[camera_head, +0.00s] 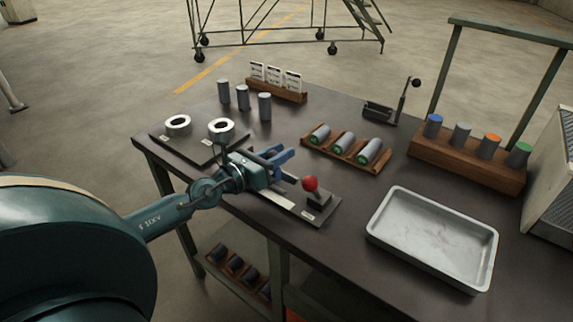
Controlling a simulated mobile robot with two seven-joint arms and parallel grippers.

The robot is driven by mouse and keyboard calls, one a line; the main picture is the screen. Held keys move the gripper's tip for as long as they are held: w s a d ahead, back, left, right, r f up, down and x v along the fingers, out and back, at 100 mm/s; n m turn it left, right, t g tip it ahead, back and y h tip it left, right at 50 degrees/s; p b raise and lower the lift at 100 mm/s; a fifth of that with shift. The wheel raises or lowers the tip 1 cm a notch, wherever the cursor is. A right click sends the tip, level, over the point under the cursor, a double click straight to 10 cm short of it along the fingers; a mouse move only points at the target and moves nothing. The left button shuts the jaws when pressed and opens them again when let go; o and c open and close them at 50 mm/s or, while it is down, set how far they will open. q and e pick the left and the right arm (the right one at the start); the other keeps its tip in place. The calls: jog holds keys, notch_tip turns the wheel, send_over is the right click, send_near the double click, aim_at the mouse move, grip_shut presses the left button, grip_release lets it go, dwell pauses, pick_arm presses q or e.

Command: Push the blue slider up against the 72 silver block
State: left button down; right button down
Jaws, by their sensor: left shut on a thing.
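My left gripper (275,166) reaches in from the left over the long flat fixture with a pale strip (282,199) near the table's front edge. It is shut on the blue slider (284,156), which shows only partly beyond the gripper body. The gripper covers the left part of the fixture, so I cannot tell whether the slider touches a block. I cannot make out a 72 marking on any silver piece. A red-knobbed lever (310,184) stands at the fixture's right end. My right gripper is not in view.
Silver rings (178,121) sit on a dark plate at the left, close to my gripper. Silver cylinders (243,97) stand behind. A wooden cradle (374,161) holds green-ended cylinders. A grey tray (377,227) lies at the front right, a wooden rack (460,174) behind it.

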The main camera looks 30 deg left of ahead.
pick_arm(q)
jog(key=shift+a, duration=0.1)
jog(key=c, duration=1.1)
grip_release()
jog(key=shift+c, duration=0.2)
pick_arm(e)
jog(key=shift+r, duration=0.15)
pick_arm(q)
jog(key=shift+s, duration=0.1)
jog(key=shift+s+f, duration=0.1)
jog(key=shift+s, duration=0.05)
jog(key=b+v, duration=0.1)
jog(key=v, duration=0.1)
jog(key=b+v, duration=0.2)
jog(key=v, duration=0.1)
jog(key=shift+s+a+f, duration=0.1)
jog(key=shift+s+f, duration=0.15)
jog(key=b+v, duration=0.5)
jog(key=shift+s+a+r+b, duration=0.2)
jog(key=shift+s+b, duration=0.5)
jog(key=shift+s+a+r, duration=0.1)
jog(key=shift+s+r, duration=0.1)
jog(key=shift+s, duration=0.15)
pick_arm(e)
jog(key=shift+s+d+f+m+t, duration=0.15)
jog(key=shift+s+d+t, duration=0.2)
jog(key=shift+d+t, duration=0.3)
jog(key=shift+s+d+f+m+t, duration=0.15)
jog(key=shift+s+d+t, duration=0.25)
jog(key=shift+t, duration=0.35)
